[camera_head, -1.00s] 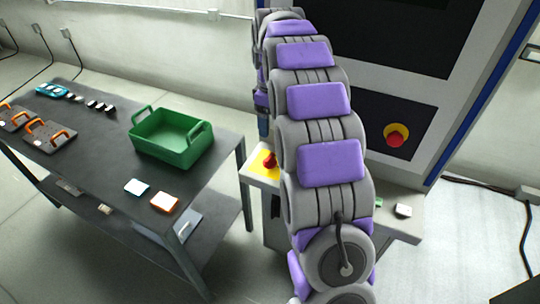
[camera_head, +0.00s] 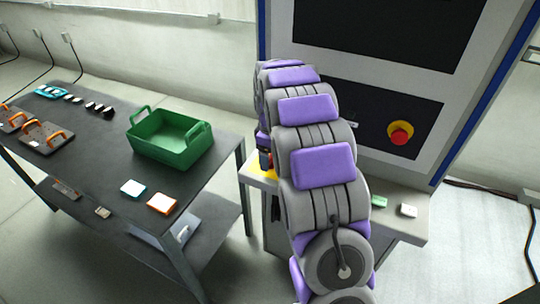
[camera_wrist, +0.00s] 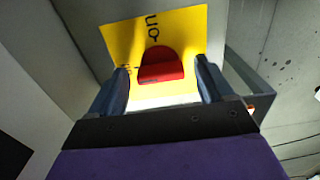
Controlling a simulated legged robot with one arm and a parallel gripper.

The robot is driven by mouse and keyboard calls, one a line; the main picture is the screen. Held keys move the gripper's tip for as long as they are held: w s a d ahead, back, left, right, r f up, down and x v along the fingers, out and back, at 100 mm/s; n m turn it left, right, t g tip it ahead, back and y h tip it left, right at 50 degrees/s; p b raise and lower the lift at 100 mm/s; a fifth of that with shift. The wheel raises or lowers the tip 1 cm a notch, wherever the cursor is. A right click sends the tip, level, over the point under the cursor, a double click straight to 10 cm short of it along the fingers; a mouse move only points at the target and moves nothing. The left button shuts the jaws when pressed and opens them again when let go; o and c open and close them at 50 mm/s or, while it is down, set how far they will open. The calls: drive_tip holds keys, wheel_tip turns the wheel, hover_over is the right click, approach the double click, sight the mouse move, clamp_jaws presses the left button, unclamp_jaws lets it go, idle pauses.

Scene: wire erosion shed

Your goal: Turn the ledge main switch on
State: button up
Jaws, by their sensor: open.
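The ledge main switch is a red knob (camera_wrist: 160,66) on a yellow plate (camera_wrist: 190,30) in the wrist view. The plate reads "on" beyond the knob; another marking at its left is partly hidden. My gripper (camera_wrist: 162,74) is open, with one dark finger on each side of the knob. I cannot tell whether the fingers touch it. In the head view, the yellow plate (camera_head: 261,169) shows on the grey ledge (camera_head: 420,222) at the machine's foot, and my arm hides most of the switch.
A red emergency button (camera_head: 400,134) on a yellow collar sits on the machine front (camera_head: 375,65). A green and a white block (camera_head: 408,211) lie on the ledge's right part. The dark table (camera_head: 90,150) at left bears a green crate (camera_head: 150,148) and several small items.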

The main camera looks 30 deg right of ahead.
drive_tip(key=c, duration=1)
drive_tip(key=shift+r, duration=0.1)
drive_tip(key=shift+c, duration=0.2)
drive_tip(key=shift+m+p, duration=0.3)
drive_tip(key=shift+p, duration=0.05)
drive_tip(key=m+p, duration=0.2)
drive_tip(key=shift+r+p, duration=0.25)
drive_tip(key=shift+p, duration=0.15)
drive_tip(key=m+p, duration=0.4)
drive_tip(key=m, duration=0.2)
drive_tip(key=shift+f, duration=0.1)
drive_tip(key=m+p, duration=0.2)
drive_tip(key=m, duration=0.2)
drive_tip(key=shift+w+p, duration=0.1)
drive_tip(key=shift+p, duration=0.2)
drive_tip(key=m+p, duration=0.1)
drive_tip(key=m, duration=0.4)
drive_tip(key=shift+p, duration=0.4)
drive_tip(key=shift+m, duration=0.3)
